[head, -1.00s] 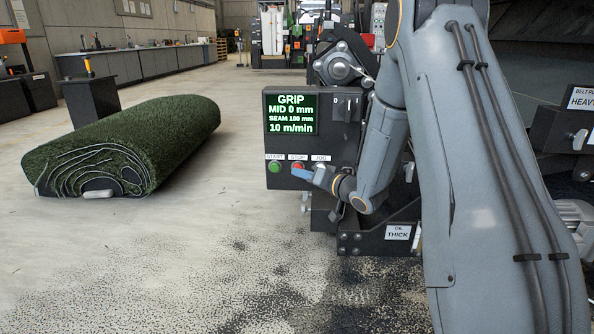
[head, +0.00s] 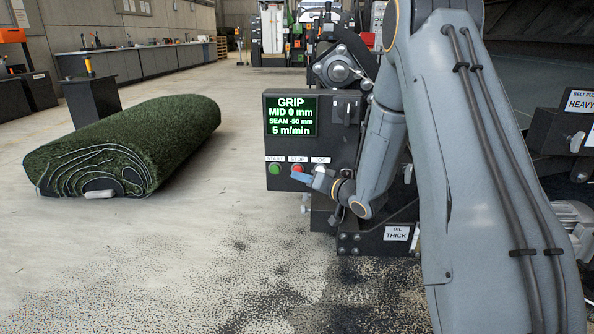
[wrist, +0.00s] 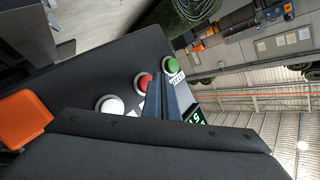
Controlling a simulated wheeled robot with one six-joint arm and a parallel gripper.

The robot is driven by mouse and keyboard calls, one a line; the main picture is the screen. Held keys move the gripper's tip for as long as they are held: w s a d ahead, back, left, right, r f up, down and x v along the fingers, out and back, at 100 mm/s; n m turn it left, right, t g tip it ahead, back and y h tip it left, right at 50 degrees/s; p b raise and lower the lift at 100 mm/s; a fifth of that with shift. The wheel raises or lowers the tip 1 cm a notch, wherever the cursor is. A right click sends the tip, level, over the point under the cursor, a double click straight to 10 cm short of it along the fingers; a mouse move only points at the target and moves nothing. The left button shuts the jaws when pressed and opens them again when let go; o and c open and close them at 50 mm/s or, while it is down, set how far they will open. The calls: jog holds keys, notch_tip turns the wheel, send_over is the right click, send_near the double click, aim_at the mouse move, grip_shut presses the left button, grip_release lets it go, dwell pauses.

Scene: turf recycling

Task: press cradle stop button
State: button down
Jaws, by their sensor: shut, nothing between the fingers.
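The control box (head: 340,150) has a row of green START (head: 274,168), red STOP (head: 297,167) and white JOG (head: 319,169) buttons. Its green display (head: 291,116) reads GRIP, MID 0 mm, SEAM -50 mm, 5 m/min. My gripper (head: 297,176) is shut and empty, its blue fingertips just below and in front of the STOP button. In the wrist view the blue fingers (wrist: 158,84) lie beside the red button (wrist: 143,82), with the green (wrist: 171,65) and white (wrist: 109,104) buttons to either side. I cannot tell whether the fingertips touch the red button.
A rolled green turf (head: 125,145) lies on the floor at left, with open floor in front. A dark pedestal (head: 92,100) stands behind it. A rotary switch (head: 346,112) is beside the display. Machinery labelled OIL THICK (head: 397,233) sits below the box.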

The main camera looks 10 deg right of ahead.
jog(key=shift+s+a+p, duration=0.3)
jog(key=shift+s+p, duration=0.35)
jog(key=shift+s, duration=0.3)
jog(key=shift+s+a+p, duration=0.3)
jog(key=shift+s+p, duration=0.3)
jog(key=shift+s, duration=0.35)
jog(key=shift+s+a+p, duration=0.3)
jog(key=shift+s+p, duration=0.35)
jog(key=shift+s, duration=0.3)
